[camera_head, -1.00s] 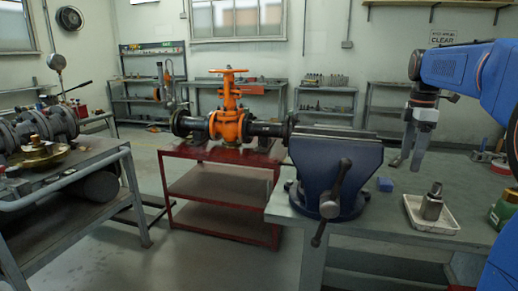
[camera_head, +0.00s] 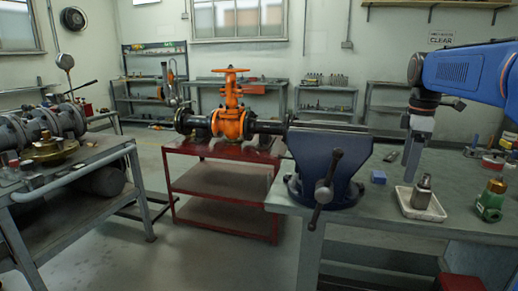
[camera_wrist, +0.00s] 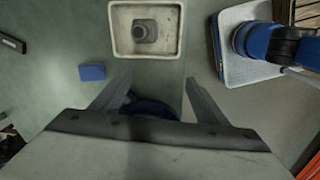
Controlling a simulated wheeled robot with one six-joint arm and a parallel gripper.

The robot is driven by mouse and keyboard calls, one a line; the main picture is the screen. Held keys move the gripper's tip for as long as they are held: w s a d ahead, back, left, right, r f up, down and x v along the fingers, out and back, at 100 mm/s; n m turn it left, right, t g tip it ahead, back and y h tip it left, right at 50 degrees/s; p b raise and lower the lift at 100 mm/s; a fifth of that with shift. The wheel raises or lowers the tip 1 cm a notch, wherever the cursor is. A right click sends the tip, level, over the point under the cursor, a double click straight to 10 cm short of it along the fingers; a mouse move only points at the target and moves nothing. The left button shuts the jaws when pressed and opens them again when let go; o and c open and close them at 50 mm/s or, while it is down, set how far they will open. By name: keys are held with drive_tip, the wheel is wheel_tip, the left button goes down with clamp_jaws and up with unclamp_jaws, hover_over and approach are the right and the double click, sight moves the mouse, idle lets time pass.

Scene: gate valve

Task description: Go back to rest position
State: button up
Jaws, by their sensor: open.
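My gripper (camera_head: 411,160) hangs from the blue arm at the right of the head view, fingers pointing down above the grey bench. In the wrist view my gripper (camera_wrist: 158,92) has its two fingers spread apart with nothing between them. An orange gate valve (camera_head: 231,113) with an orange handwheel stands on a red stand (camera_head: 225,190) at the centre, well left of my gripper. A dark blue vise (camera_head: 325,165) is fixed to the bench corner between the valve and my gripper.
A white tray (camera_head: 405,203) holding a metal part (camera_head: 422,192) sits near my gripper, also seen in the wrist view (camera_wrist: 117,45). A small blue block (camera_head: 378,177) and a green-and-brass fitting (camera_head: 490,201) stand on the bench. Another bench (camera_head: 60,165) with pipework is at the left.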

drive_tip(key=s+a+f+m+t, duration=0.1)
drive_tip(key=s+a+f+m, duration=0.3)
drive_tip(key=s+f, duration=0.2)
drive_tip(key=s+a+f+m+t, duration=0.1)
drive_tip(key=s+a+f+m, duration=0.3)
drive_tip(key=s+f, duration=0.3)
drive_tip(key=s+a+f+m+t, duration=0.2)
drive_tip(key=s+a+f+m, duration=0.2)
drive_tip(key=s, duration=0.9)
wheel_tip(320, 180, down, 3)
drive_tip(key=shift+a+r+m, duration=0.15)
drive_tip(key=shift+a+m, duration=0.25)
